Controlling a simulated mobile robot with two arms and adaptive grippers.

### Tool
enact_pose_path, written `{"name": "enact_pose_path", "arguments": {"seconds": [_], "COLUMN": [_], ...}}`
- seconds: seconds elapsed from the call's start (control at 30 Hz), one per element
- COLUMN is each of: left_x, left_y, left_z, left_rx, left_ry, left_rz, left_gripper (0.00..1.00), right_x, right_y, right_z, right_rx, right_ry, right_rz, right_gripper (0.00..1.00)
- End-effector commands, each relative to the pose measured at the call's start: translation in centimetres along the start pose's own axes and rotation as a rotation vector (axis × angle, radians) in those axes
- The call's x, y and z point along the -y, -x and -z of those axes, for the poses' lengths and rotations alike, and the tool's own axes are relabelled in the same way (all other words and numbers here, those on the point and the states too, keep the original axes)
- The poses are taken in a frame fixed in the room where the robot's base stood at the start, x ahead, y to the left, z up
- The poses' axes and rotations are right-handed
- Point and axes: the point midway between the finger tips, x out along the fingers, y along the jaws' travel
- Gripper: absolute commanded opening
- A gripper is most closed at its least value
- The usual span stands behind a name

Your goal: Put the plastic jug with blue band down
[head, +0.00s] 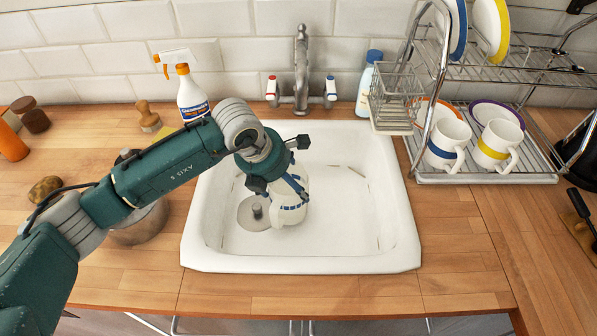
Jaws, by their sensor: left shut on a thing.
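The plastic jug with blue band (289,216) is white with a dashed blue band. It shows inside the white sink (330,261), left of the basin's middle. My left gripper (290,187) reaches in from the left and is shut on the jug from above. The gripper and wrist hide the jug's upper part. I cannot tell whether the jug's base touches the basin floor. My right gripper is not in view.
A tap (301,75) stands behind the sink. A spray bottle (190,95) and a metal pot (143,225) stand to the left. A dish rack (485,175) with mugs and plates is at right. The basin's right half is clear.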

Motion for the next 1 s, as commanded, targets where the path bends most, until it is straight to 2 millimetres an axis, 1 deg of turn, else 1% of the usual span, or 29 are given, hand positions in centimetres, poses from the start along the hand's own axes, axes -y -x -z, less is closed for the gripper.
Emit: {"name": "enact_pose_path", "arguments": {"seconds": [0.03,0.17,0.3,0.4,0.43,0.53,0.67,0.83,0.87,0.9,0.93,1.0], "left_x": [0.1,0.1,0.1,0.1,0.1,0.1,0.0,0.0,0.0,0.0,0.0,0.0], "left_y": [-0.1,-0.4,-1.0,-1.7,-2.0,-2.6,-2.8,-3.0,-2.9,-2.9,-2.9,-2.9], "left_z": [-0.5,-1.4,-3.4,-4.3,-3.9,-3.6,-3.6,-3.5,-3.5,-3.5,-3.5,-3.5], "left_rx": [0.001,0.002,0.001,-0.002,-0.003,-0.001,0.001,0.000,0.000,0.000,0.000,0.000], "left_ry": [0.000,-0.001,0.001,0.001,0.002,0.000,-0.001,-0.001,0.000,0.000,0.000,0.000], "left_rz": [0.001,0.000,0.001,0.001,0.002,0.001,0.000,0.000,0.000,0.000,0.000,0.000], "left_gripper": [0.42,0.42,0.42,0.42,0.42,0.42,0.42,0.42,0.90,0.98,1.00,1.00], "right_x": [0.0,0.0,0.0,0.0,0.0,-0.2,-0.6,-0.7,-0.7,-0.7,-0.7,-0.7], "right_y": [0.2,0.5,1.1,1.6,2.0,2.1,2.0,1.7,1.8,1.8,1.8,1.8], "right_z": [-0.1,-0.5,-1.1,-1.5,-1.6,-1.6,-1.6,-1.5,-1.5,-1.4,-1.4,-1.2], "right_rx": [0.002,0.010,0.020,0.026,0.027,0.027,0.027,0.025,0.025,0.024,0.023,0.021], "right_ry": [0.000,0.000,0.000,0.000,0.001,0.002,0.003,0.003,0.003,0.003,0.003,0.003], "right_rz": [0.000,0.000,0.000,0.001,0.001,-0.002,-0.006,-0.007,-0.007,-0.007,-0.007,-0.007], "right_gripper": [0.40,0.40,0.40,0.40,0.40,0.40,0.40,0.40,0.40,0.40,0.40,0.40]}}
